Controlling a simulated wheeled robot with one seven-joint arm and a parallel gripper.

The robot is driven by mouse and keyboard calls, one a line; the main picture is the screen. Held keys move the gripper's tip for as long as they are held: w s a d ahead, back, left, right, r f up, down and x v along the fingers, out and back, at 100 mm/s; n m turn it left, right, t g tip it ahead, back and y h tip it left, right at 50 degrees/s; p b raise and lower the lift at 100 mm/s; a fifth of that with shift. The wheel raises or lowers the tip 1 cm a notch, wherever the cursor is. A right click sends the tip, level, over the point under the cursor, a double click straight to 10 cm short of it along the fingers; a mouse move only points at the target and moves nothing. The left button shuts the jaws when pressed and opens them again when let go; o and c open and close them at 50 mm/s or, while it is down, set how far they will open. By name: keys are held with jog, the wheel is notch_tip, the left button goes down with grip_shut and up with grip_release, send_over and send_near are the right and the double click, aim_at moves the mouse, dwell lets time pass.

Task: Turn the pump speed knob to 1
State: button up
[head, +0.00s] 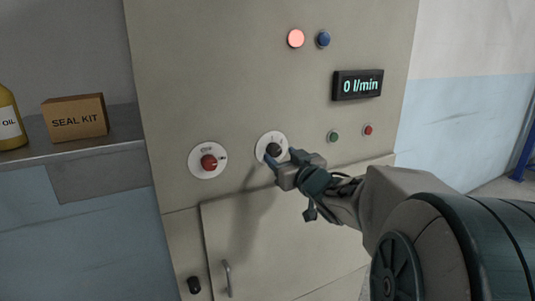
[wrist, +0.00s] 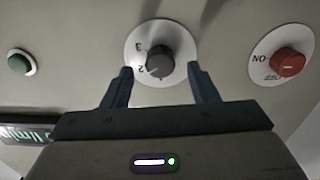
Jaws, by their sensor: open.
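The pump speed knob (head: 273,149) is a dark grey knob on a white round dial on the cabinet front. In the wrist view the knob (wrist: 160,61) has numbers around it, with 3 and 2 readable. A pale mark on the knob points down-left in that view, near the 2; its exact setting is hard to tell. My gripper (head: 281,160) is in front of the dial. In the wrist view its two fingers (wrist: 160,72) are apart, one on each side of the knob, with gaps visible. The display (head: 358,85) reads 0 l/min.
A red on/off knob (head: 208,162) sits left of the dial. Green (head: 333,136) and red (head: 368,130) buttons are to the right. A lit red lamp (head: 296,38) and a blue one (head: 323,39) are above. A seal kit box (head: 78,119) stands on the left shelf.

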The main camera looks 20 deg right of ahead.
aim_at(274, 150)
jog(key=shift+w, duration=1.3)
jog(key=c, duration=1)
